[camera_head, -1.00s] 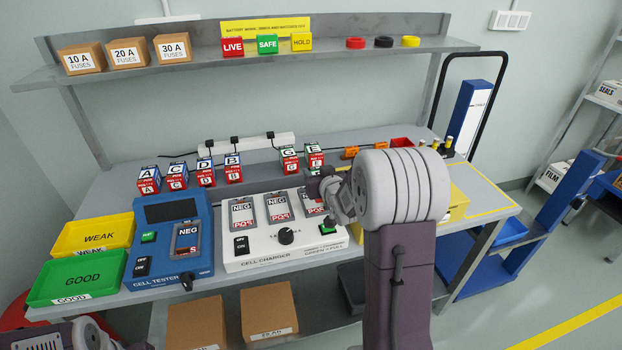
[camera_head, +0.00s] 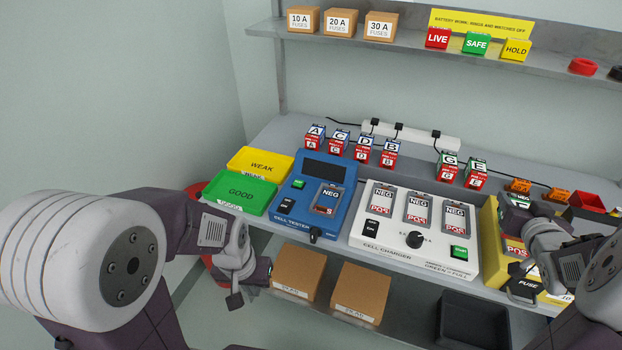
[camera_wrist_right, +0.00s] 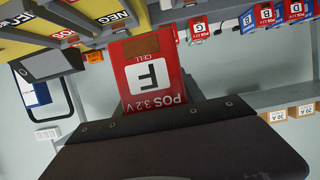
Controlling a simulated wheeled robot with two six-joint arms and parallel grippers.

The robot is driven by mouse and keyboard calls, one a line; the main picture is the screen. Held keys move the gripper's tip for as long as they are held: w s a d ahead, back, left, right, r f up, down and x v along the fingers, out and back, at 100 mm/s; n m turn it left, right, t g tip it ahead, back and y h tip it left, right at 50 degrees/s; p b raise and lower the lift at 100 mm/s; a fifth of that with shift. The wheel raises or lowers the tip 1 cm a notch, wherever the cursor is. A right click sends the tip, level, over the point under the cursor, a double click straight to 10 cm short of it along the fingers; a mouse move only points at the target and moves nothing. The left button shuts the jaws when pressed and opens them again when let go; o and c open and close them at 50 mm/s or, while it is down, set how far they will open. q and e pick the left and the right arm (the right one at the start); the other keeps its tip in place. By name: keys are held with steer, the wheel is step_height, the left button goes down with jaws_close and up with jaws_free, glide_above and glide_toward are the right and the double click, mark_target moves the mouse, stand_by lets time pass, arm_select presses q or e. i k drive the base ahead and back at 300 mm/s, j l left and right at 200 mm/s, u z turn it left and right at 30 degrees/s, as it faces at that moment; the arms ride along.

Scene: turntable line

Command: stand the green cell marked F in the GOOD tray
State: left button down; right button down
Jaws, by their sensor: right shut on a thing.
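The cell marked F (camera_wrist_right: 150,75) shows a red POS face in the right wrist view. It is held in my right gripper (camera_wrist_right: 165,108), which is shut on it. In the head view my right gripper (camera_head: 522,215) is over the yellow box at the right, with a little green of the cell (camera_head: 517,200) showing. The rest of the cell is hidden by the gripper. The green GOOD tray (camera_head: 240,207) lies at the bench's left end and looks empty. My left gripper (camera_head: 252,288) hangs below the bench front edge, its fingers apart and empty.
The yellow WEAK tray (camera_head: 262,152) is behind the GOOD tray. The blue cell tester (camera_head: 297,216) and white cell charger (camera_head: 385,238) stand between the trays and my right gripper. Cells A, C, D, B (camera_head: 391,153), G and E (camera_head: 476,174) stand behind them.

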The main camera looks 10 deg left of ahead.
mark_target(249, 196)
steer(key=j+u, duration=0.4)
steer(key=i+j+u, duration=0.1)
steer(key=j+u, duration=0.3)
steer(key=i+j+u, duration=0.15)
steer(key=j+u, duration=0.25)
